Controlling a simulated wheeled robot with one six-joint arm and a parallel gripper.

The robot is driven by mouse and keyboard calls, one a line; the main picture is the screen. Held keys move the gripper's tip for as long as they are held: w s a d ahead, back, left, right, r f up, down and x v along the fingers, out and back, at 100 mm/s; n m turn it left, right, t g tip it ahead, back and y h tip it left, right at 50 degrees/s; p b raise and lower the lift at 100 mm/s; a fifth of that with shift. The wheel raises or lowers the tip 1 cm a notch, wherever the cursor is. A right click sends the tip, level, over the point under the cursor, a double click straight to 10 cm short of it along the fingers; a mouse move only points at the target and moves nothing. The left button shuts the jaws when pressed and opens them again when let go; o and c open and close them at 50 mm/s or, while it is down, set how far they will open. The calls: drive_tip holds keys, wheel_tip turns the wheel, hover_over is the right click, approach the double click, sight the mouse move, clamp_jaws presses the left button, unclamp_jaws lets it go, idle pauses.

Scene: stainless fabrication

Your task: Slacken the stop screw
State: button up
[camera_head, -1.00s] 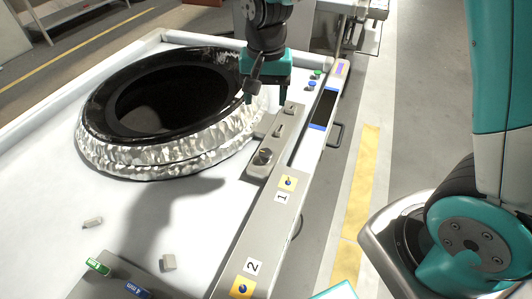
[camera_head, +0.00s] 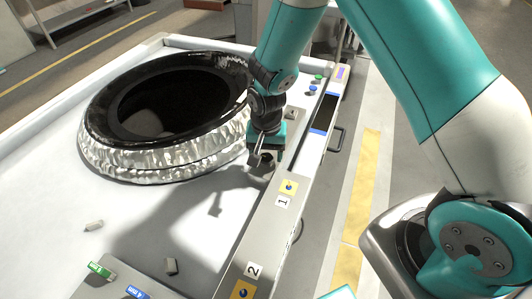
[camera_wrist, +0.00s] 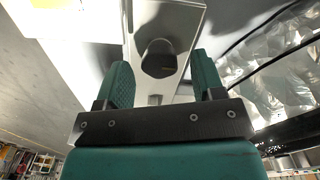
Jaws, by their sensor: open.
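The stop screw is most likely the dark round knob (camera_wrist: 159,58) on a pale metal bar (camera_wrist: 188,18) in the wrist view. The knob lies between the two teal fingers of my gripper (camera_wrist: 160,80), with a gap on both sides. My gripper is open and holds nothing.
A black ring with a crumpled silvery skirt (camera_head: 150,168) lies left of my gripper on the white table (camera_head: 60,220).

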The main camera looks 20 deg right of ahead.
drive_tip(key=shift+f, duration=0.3)
drive_tip(key=c, duration=0.9)
